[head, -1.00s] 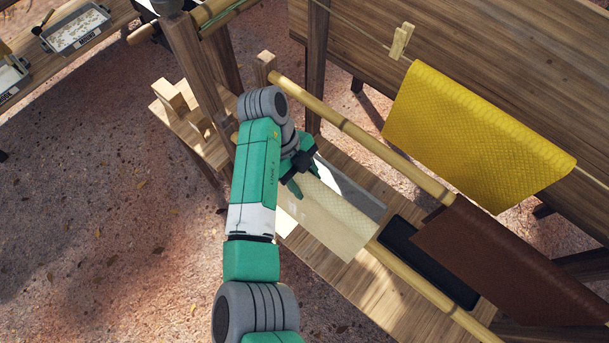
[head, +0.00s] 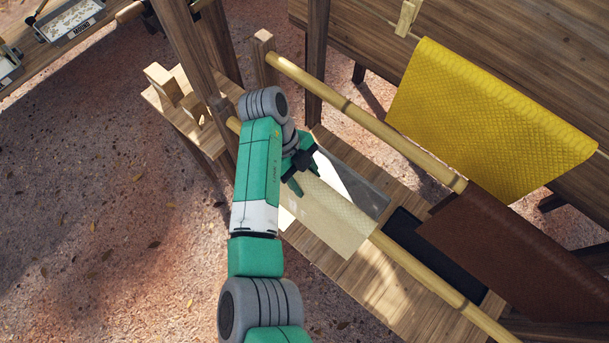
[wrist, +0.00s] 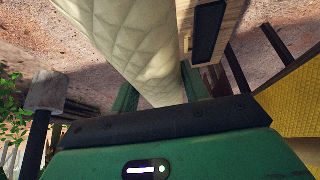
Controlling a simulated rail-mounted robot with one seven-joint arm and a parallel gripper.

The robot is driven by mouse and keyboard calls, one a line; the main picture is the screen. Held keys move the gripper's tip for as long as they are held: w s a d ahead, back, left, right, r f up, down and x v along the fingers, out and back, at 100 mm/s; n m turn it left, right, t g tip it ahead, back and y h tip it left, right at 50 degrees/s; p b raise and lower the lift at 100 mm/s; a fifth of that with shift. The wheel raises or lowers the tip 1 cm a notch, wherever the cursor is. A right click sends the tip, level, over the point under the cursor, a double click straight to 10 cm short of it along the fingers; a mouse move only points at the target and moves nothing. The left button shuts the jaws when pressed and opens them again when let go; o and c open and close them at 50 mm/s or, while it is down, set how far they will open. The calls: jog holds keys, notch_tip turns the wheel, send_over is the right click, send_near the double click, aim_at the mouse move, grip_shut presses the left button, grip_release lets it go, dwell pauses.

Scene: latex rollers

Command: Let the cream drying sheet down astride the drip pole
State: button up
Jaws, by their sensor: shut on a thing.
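The cream drying sheet (head: 335,218) has a quilted face and lies along the nearer bamboo pole (head: 440,280), which comes out past its right end. Its near side hangs toward me; the far side is mostly hidden, so I cannot tell whether it rests on the pole. My gripper (head: 297,182) is shut on the sheet at its left end. In the wrist view, the sheet (wrist: 140,40) runs between the two green fingers of my gripper (wrist: 160,92).
A second bamboo pole (head: 360,120) runs parallel behind, with a brown sheet (head: 500,240) over its right part. A yellow sheet (head: 485,110) hangs on a line behind. A dark tray (head: 408,228) sits on the wooden bench below. A wooden post (head: 205,60) stands left of my arm.

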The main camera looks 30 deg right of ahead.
jog(key=shift+f+b, duration=0.3)
dwell(0.5)
jog(key=o, duration=1.2)
jog(key=shift+c, duration=0.2)
jog(key=p+v, duration=0.1)
jog(key=v, duration=0.7)
